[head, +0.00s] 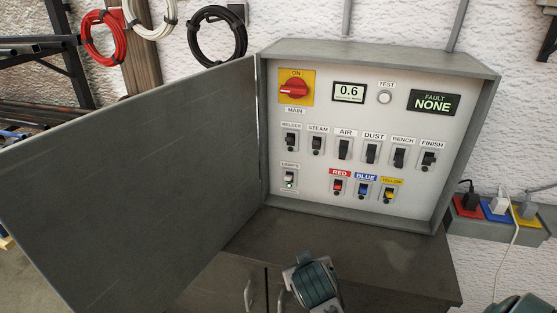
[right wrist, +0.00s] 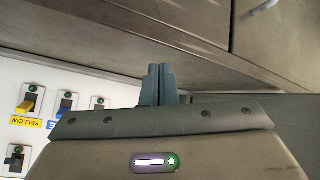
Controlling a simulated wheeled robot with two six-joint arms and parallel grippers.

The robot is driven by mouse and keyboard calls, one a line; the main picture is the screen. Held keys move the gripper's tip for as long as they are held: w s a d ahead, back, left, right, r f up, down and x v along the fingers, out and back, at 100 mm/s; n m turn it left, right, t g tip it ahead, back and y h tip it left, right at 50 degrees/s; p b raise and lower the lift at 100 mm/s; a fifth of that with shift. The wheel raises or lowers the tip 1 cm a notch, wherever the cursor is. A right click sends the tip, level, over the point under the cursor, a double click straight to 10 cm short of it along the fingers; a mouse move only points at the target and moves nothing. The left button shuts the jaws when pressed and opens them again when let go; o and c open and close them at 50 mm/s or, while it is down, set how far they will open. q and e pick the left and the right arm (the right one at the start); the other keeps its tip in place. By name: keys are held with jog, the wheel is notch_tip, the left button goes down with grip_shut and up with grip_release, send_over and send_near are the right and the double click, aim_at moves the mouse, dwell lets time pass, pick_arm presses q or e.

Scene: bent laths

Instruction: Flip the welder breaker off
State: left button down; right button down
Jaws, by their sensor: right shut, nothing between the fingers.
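The welder breaker (head: 290,139) is a small black lever in the open grey panel box, at the left end of the upper breaker row under the WELDER label. The indicator below it looks dark; its lever position is too small to tell. My right gripper (head: 302,260) is low in front of the box, below the breaker rows and apart from them. In the right wrist view the right gripper (right wrist: 158,72) is shut and empty, with the panel's bottom row upside down at the left.
The box door (head: 130,180) stands wide open at the left. STEAM (head: 316,144) sits right beside the welder breaker, with several more breakers along the row. The red MAIN knob (head: 293,89) is above. A cabinet top (head: 390,255) lies below, with plugged sockets (head: 490,222) at the right.

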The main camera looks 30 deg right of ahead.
pick_arm(q)
jog(key=shift+r, duration=0.1)
pick_arm(e)
jog(key=w+d+r+m+t+h, duration=0.1)
jog(key=w+r+m+h, duration=0.1)
jog(key=w+r, duration=0.4)
jog(key=w+r+m+t+h, duration=0.1)
jog(key=w+r, duration=0.5)
jog(key=r, duration=0.7)
jog(key=w+d+r+m+t+h, duration=0.1)
jog(key=w+r+m+h, duration=0.2)
jog(key=w+r, duration=0.3)
notch_tip(320, 180, up, 3)
jog(key=shift+d+r+m+t+h, duration=0.2)
jog(key=shift+d+m+t+h, duration=0.15)
jog(key=shift+h, duration=0.25)
pick_arm(q)
jog(key=shift+w, duration=0.1)
